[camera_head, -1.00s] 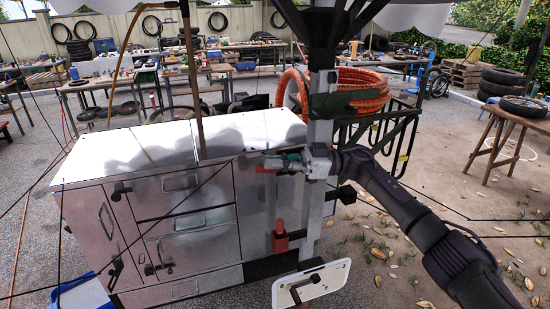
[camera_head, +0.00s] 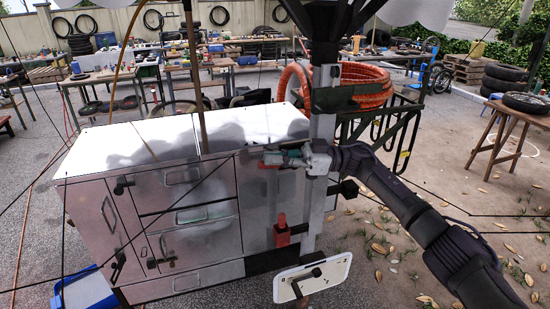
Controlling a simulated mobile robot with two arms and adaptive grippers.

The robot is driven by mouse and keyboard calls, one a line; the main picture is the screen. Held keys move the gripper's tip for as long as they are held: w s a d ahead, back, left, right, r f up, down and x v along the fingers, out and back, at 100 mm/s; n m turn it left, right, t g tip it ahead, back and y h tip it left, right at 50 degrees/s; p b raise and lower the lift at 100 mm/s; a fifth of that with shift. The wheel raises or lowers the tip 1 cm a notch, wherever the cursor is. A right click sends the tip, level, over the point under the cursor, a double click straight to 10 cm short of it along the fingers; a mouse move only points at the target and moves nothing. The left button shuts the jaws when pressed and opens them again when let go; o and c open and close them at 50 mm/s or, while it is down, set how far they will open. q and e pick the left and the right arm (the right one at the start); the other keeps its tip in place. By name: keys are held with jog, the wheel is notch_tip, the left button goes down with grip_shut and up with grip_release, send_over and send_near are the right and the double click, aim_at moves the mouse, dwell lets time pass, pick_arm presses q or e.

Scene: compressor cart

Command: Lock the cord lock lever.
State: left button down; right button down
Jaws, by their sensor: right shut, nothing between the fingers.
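The metal compressor cart (camera_head: 180,140) stands left of centre, with a grey upright post (camera_head: 318,215) at its right side. My right gripper (camera_head: 272,158) reaches in from the right, across the post, and points left beside the cart's upper right edge. Its fingers are shut and empty. A small red part (camera_head: 268,167) shows just under the fingertips; I cannot tell whether they touch it. A red handle (camera_head: 281,224) stands upright on a bracket lower down. Which part is the cord lock lever is too small to tell. My left gripper is not in view.
A white panel (camera_head: 335,272) sits low in front of the post. Thin dark lines cross the view. Leaf-strewn ground at right is mostly clear.

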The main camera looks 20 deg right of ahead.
dwell(0.8)
jog(key=s+d+f, duration=0.1)
jog(key=d, duration=1.1)
jog(key=shift+s+f, duration=0.15)
jog(key=shift+f, duration=0.1)
